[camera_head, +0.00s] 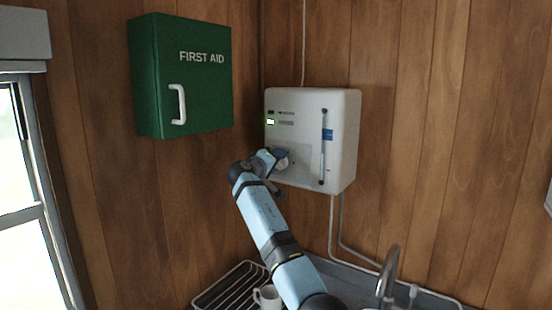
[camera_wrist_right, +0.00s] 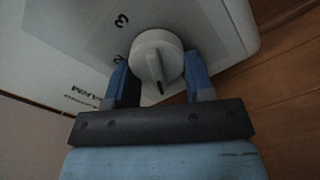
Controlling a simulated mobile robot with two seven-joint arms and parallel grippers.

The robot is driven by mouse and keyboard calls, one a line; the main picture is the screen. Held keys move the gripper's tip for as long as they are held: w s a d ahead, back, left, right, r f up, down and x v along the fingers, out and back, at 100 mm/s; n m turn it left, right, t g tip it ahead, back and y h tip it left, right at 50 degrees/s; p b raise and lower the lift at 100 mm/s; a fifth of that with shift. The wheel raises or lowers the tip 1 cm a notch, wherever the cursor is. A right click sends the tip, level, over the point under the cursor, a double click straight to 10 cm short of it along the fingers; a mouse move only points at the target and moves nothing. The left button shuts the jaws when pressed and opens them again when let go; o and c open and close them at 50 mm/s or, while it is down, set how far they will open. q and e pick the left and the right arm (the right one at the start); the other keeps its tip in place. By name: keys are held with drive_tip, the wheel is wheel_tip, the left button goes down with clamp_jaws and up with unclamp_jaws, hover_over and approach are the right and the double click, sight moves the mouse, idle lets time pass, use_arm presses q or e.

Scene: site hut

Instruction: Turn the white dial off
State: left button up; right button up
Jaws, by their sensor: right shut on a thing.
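The white dial (camera_wrist_right: 156,55) is a round knob with a raised grip bar on the front of a white wall box (camera_head: 343,120). In the wrist view the dark mark on the bar points down toward my gripper's palm. My right gripper (camera_wrist_right: 157,72) has one blue finger on each side of the dial and is shut on it. A "3" and a partly covered "2" are printed left of the dial. In the head view the gripper (camera_head: 279,157) hides much of the dial, at the box's lower left. My left gripper is not in view.
A green first aid cabinet (camera_head: 185,75) hangs left of the box. A small green-white light (camera_head: 271,122) glows on the box. Below are a dish rack (camera_head: 228,287), a white mug (camera_head: 267,297) and a tap (camera_head: 387,272).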

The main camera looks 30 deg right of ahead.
drive_tip(key=n+p, duration=0.2)
drive_tip(key=n, duration=0.2)
drive_tip(key=shift+w+f+n+p, duration=0.1)
drive_tip(key=shift+f+n+p, duration=0.15)
drive_tip(key=shift+n+p, duration=0.7)
drive_tip(key=shift+n, duration=0.35)
drive_tip(key=o, duration=0.9)
drive_tip(key=shift+f, duration=0.1)
